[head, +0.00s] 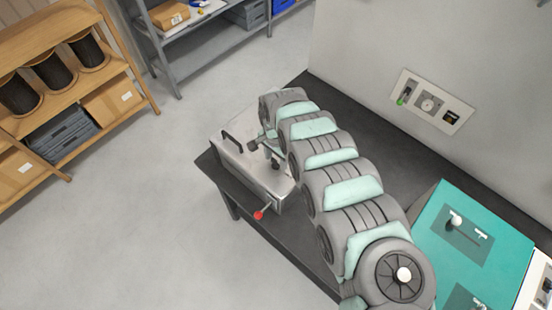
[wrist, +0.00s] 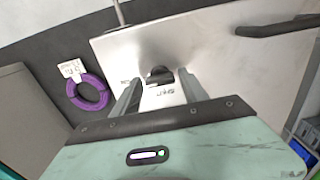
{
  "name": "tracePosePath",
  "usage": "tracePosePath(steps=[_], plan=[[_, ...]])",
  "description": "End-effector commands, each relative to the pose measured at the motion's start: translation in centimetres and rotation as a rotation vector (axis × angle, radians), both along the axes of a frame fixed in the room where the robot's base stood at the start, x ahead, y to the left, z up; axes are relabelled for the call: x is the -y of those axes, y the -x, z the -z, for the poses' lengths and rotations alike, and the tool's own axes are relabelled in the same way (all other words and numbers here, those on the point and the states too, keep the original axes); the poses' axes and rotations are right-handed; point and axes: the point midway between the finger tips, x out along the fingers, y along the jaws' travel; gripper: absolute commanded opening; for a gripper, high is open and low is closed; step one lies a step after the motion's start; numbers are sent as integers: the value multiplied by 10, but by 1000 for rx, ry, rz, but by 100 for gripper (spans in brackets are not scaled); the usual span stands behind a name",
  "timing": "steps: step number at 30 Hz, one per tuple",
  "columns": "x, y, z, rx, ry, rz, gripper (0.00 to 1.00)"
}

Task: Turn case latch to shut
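The silver case (head: 262,178) stands on the dark bench, and its bare metal top (wrist: 220,50) fills much of the wrist view. The small black latch (wrist: 159,75) sits on that top, with lettering that seems to read SHUT, upside down, just below it and fainter marking to its left. My gripper (wrist: 158,88) is over the case with its two fingers apart, one on each side of the latch as seen from the wrist. I cannot tell whether they touch it. In the head view my gripper (head: 265,153) shows above the case and my arm hides part of it.
A black handle (wrist: 278,27) is on the case. A red-knobbed lever (head: 259,215) sticks out at its front. A purple cable coil (wrist: 88,92) with a tag lies on the dark bench. A teal panel (head: 470,240) is at the right. A wall plate (head: 432,102) is behind.

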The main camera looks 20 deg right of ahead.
Motion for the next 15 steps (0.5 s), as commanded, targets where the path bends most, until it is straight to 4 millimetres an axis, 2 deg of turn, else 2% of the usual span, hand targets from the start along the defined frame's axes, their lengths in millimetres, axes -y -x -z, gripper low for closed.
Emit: tracePosePath(steps=[2,15], plan=[[0,0,0,0,0,0,44],[0,0,0,0,0,0,8]])
